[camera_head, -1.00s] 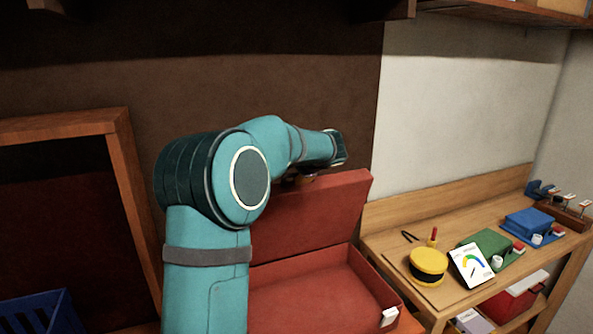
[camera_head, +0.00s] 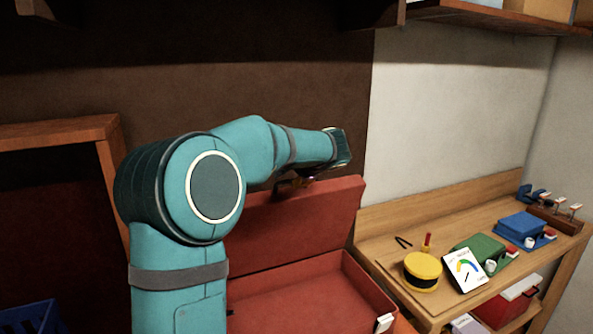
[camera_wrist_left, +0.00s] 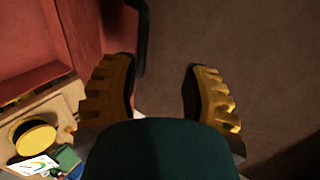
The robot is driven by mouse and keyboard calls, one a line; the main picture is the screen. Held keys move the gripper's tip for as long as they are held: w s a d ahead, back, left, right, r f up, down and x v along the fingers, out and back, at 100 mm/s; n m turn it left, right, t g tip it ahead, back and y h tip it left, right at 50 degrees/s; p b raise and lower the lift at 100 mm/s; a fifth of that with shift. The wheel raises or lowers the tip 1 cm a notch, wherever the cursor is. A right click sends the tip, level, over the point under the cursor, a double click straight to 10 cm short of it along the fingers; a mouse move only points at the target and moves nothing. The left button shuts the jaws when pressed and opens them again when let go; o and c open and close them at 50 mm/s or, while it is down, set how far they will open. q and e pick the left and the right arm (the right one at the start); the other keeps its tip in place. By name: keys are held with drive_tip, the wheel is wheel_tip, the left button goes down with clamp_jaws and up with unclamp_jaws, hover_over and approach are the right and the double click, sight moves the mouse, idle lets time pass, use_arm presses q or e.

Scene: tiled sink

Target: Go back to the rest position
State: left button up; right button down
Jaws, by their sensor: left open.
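My left arm comes in at the lower left of the head view and bends over toward the right. Its gripper (camera_head: 294,183) shows only in part there, below the wrist, in front of the raised lid of the red case (camera_head: 318,215). In the left wrist view the two yellow ribbed fingers of my left gripper (camera_wrist_left: 160,92) stand wide apart with nothing between them. The brown wall lies beyond them. The red case also shows at the upper left of the wrist view (camera_wrist_left: 30,45). My right gripper is in neither view.
A wooden bench (camera_head: 400,262) on the right holds a yellow round container (camera_head: 422,268), a white gauge card (camera_head: 464,270), a green block (camera_head: 478,249) and a blue block (camera_head: 521,226). A wooden frame (camera_head: 112,180) stands left, with a blue crate (camera_head: 32,318) below. A shelf (camera_head: 480,14) hangs above.

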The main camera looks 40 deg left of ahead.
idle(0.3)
use_arm(q)
drive_tip(key=d+f+m+h+b, duration=0.1)
drive_tip(key=d+f+h, duration=0.4)
drive_tip(key=d+f, duration=1)
drive_tip(key=d+f+h, duration=0.5)
drive_tip(key=d+f, duration=0.5)
drive_tip(key=f, duration=0.8)
drive_tip(key=s+d+f+n+g+h+b, duration=0.2)
drive_tip(key=s+d+f+n+h, duration=0.2)
drive_tip(key=s+d+f, duration=1.3)
drive_tip(key=s+d+n, duration=0.1)
drive_tip(key=s+n, duration=0.1)
drive_tip(key=n, duration=0.1)
drive_tip(key=shift+s+f+n+g+h, duration=0.3)
drive_tip(key=shift+s, duration=0.1)
